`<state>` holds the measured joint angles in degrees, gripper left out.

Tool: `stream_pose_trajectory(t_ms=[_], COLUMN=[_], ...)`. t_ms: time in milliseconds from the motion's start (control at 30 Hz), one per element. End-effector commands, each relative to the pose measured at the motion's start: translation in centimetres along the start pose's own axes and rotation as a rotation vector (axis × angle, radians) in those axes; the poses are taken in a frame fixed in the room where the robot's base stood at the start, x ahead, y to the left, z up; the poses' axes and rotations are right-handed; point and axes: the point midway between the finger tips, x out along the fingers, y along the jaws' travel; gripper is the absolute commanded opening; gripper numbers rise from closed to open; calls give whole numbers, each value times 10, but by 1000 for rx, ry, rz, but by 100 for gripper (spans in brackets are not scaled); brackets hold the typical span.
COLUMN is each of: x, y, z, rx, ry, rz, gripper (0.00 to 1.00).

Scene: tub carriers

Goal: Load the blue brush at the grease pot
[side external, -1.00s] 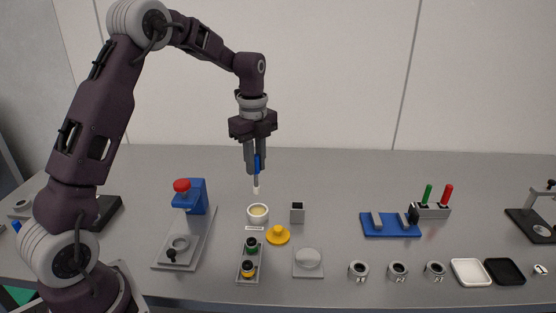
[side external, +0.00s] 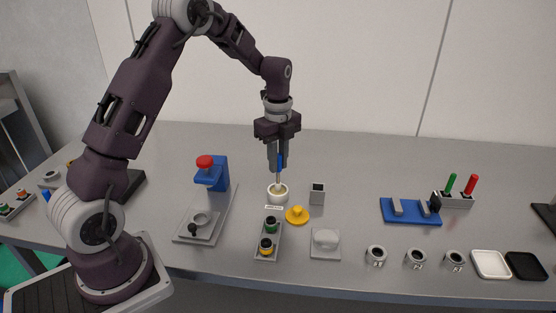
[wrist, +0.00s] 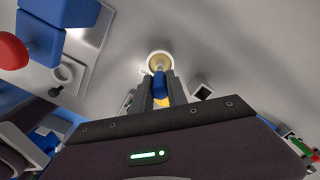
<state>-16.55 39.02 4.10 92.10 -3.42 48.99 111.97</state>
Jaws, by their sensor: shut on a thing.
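My gripper (side external: 277,157) is shut on the blue brush (side external: 281,162), which points straight down. The brush's lower end is inside the mouth of the grease pot (side external: 270,198), a small white round pot with yellowish grease, so its tip is hidden. In the wrist view the blue brush handle (wrist: 158,86) sits between the two grey fingers, with the grease pot (wrist: 150,58) just beyond it. Whether the bristles touch the grease cannot be told.
A yellow knobbed lid (side external: 297,215) and a small grey square holder (side external: 317,194) stand close to the pot. A blue press with a red knob (side external: 205,162) is to the left. A rack with green and red handles (side external: 455,198) stands at the right.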

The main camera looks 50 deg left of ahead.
Motion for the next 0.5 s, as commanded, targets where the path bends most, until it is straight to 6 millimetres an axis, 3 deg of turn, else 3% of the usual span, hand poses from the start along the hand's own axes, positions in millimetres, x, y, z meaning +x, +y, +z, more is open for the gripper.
stream_pose_trajectory(t_ms=[500], x=[3], y=[0], z=[0], rx=[0], ry=[0], rz=[0], gripper=[0])
